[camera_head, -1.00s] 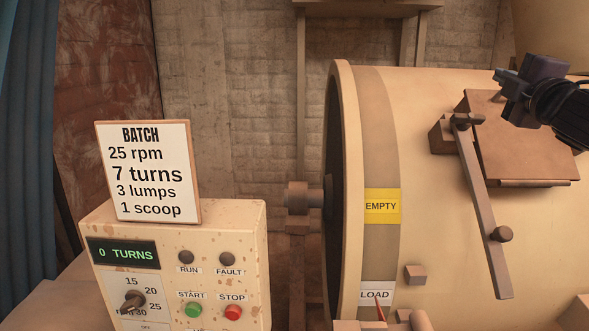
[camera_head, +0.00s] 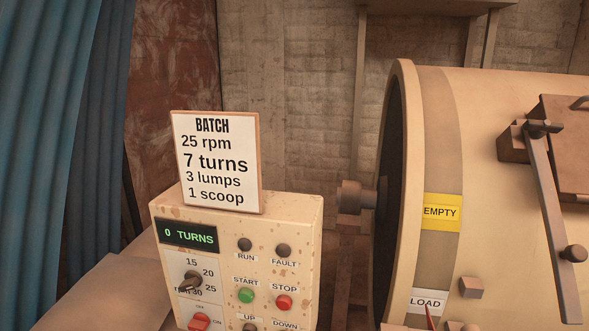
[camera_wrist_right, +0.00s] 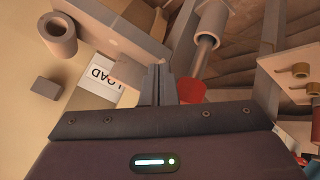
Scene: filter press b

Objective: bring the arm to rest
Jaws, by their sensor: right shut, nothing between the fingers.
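My right gripper (camera_wrist_right: 157,85) shows only in the right wrist view, its fingers together and nothing between them. Below the fingers in that view is my dark gripper body with a small lit bar. The LOAD label (camera_wrist_right: 104,75) on the drum shows to the left of the fingers, apart from them as far as I can tell. In the head view neither gripper is in sight. The drum (camera_head: 497,120) stands at the right with a yellow EMPTY label (camera_head: 441,212) and a lever (camera_head: 550,200) beside its hatch (camera_head: 570,140).
A control box (camera_head: 305,225) stands at the centre, its display (camera_head: 188,237) reading 0 TURNS. It has a dial (camera_head: 190,282), a green START button (camera_head: 246,296) and a red STOP button (camera_head: 284,303). A BATCH card (camera_head: 217,165) stands on top. Blue curtains (camera_head: 50,150) hang at the left.

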